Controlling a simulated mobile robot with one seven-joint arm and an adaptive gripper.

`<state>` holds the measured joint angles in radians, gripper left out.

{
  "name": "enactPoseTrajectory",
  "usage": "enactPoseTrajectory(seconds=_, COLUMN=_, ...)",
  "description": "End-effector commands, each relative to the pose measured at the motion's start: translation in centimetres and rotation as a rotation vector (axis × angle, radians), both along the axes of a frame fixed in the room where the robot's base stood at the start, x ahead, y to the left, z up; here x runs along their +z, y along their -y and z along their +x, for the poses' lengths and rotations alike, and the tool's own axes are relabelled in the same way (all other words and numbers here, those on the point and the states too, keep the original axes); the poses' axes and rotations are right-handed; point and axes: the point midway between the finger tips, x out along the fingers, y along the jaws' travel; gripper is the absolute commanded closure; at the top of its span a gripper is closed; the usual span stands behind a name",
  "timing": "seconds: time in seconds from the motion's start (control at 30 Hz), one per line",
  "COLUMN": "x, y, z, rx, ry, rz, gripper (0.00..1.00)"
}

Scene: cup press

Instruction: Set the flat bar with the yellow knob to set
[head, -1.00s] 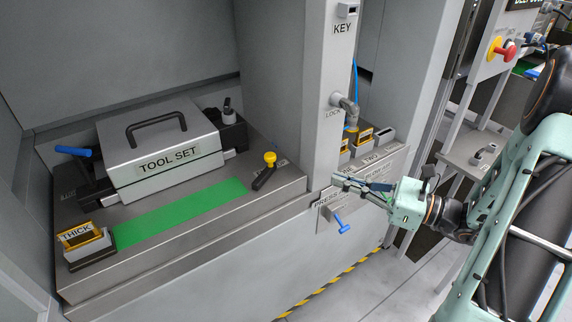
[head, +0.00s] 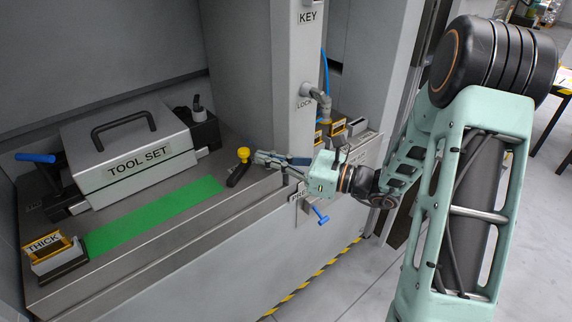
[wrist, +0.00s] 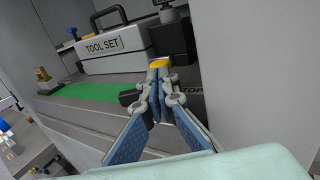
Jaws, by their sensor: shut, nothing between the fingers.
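The flat bar (head: 237,176) is dark and lies on the grey bench top, with the yellow knob (head: 243,154) standing at its far right end. In the head view the bar slants from the knob down to the left. In the wrist view the knob (wrist: 158,63) shows just beyond my fingertips, and part of the black bar (wrist: 129,97) shows left of them. My gripper (head: 262,158) is shut and empty, its tips close to the right of the knob. I cannot tell whether they touch it. The fingers hide part of the bar in the wrist view.
A grey box marked TOOL SET (head: 130,150) stands behind a green strip (head: 155,215). A grey column (head: 293,90) rises close to my gripper. A label partly reading TOP (wrist: 190,91) lies right of the fingers. A blue handle (head: 320,215) sticks out below the bench front.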

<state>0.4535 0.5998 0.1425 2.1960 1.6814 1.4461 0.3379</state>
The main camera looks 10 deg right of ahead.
Motion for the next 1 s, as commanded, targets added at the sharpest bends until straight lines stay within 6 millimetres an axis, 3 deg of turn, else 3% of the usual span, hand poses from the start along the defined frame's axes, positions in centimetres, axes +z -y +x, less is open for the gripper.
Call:
enactPoseTrajectory(seconds=0.2, x=0.0, y=-1.2, z=0.6, rx=0.0, ry=0.0, rz=0.0, gripper=1.0)
enactPoseTrajectory(seconds=1.0, x=0.0, y=-1.7, z=1.5, rx=0.0, ry=0.0, rz=0.0, gripper=1.0)
